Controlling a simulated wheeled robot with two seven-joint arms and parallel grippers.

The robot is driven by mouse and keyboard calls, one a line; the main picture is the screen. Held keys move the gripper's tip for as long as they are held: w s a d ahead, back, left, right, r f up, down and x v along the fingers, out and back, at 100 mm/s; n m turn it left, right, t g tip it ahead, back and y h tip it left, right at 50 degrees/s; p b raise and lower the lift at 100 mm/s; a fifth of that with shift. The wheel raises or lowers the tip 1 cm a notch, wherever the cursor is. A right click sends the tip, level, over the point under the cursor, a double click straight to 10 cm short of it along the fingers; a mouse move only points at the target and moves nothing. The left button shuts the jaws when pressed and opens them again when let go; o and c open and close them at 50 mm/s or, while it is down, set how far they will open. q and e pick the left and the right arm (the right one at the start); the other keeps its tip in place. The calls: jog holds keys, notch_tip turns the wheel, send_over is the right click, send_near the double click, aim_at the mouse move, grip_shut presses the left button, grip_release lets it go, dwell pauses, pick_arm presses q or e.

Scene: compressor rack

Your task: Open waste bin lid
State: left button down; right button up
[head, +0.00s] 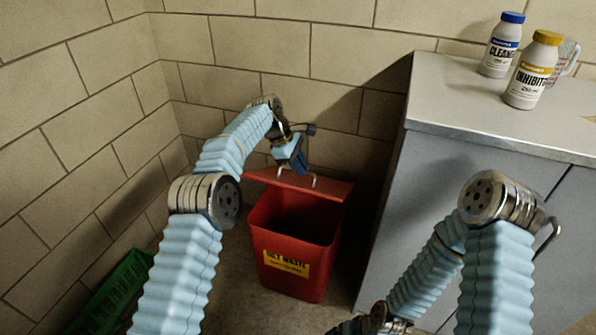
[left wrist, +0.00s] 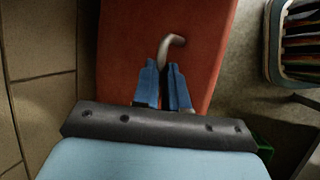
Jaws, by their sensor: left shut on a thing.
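The red waste bin (head: 293,262) stands on the floor against the back wall, with a yellow oily waste label on its front. Its red lid (head: 330,190) is raised at the back, and the dark inside of the bin shows. A metal handle (head: 312,181) sits on the lid; it also shows in the left wrist view (left wrist: 172,41). My left gripper (head: 296,168) is at the lid, its blue fingers (left wrist: 163,72) shut on the handle, with one bent end sticking out beyond them.
A grey cabinet (head: 455,185) stands right of the bin, with a blue-capped bottle (head: 501,47) and a yellow-capped bottle (head: 532,72) on top. A green crate (head: 112,295) lies at the lower left. Block walls close off the left and back.

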pick_arm(q)
jog(key=shift+w+r, duration=0.15)
jog(key=shift+w, duration=0.05)
dwell(0.4)
jog(key=c, duration=1.2)
grip_release()
jog(key=shift+o, duration=0.2)
